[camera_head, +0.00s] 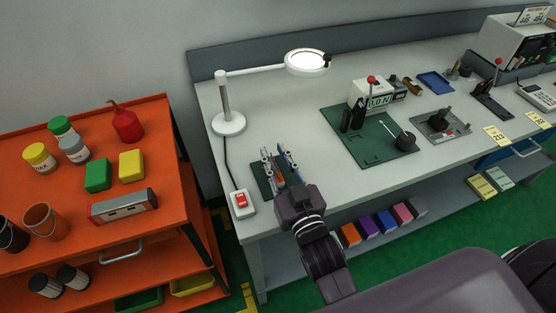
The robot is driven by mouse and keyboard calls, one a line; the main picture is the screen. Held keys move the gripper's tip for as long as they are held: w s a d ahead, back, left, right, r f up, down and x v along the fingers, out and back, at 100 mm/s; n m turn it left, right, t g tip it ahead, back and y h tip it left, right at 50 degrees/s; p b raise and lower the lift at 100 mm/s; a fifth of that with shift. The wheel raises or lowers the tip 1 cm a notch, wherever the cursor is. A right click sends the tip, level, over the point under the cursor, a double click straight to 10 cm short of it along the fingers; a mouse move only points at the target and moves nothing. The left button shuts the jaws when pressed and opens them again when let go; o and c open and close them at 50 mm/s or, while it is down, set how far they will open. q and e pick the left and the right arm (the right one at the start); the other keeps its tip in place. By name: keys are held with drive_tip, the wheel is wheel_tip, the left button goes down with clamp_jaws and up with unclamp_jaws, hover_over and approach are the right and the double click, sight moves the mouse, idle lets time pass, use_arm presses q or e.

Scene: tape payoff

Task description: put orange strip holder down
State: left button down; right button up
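A small orange piece (279,174), which looks like the orange strip holder, shows low between the fingers of my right gripper (274,151). It is over or on a small dark green mat (260,180) at the left front of the grey workbench. My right gripper reaches in from the bottom, pointing away from me and down to the mat. Its two fingers stand apart, with a gap beside the orange piece, and look open. The gripper hides part of the piece and mat, so contact with the mat is unclear. My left gripper is not in view.
A red-switch box (242,202) and a white lamp (229,122) stand left of the gripper. A green board (375,145) with a device lies to the right; bare bench (315,120) is between. An orange cart (165,180) with bottles and boxes stands at left.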

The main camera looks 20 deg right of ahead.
drive_tip(key=shift+s+f, duration=0.1)
drive_tip(key=shift+f, duration=0.35)
drive_tip(key=shift+s, duration=0.1)
drive_tip(key=s, duration=0.3)
drive_tip(key=s+b, duration=0.1)
drive_tip(key=s, duration=0.6)
drive_tip(key=shift+d+r+b, duration=0.2)
drive_tip(key=shift+r+b, duration=0.1)
drive_tip(key=shift+b, duration=0.05)
drive_tip(key=shift+s+r, duration=0.2)
drive_tip(key=shift+s, duration=0.5)
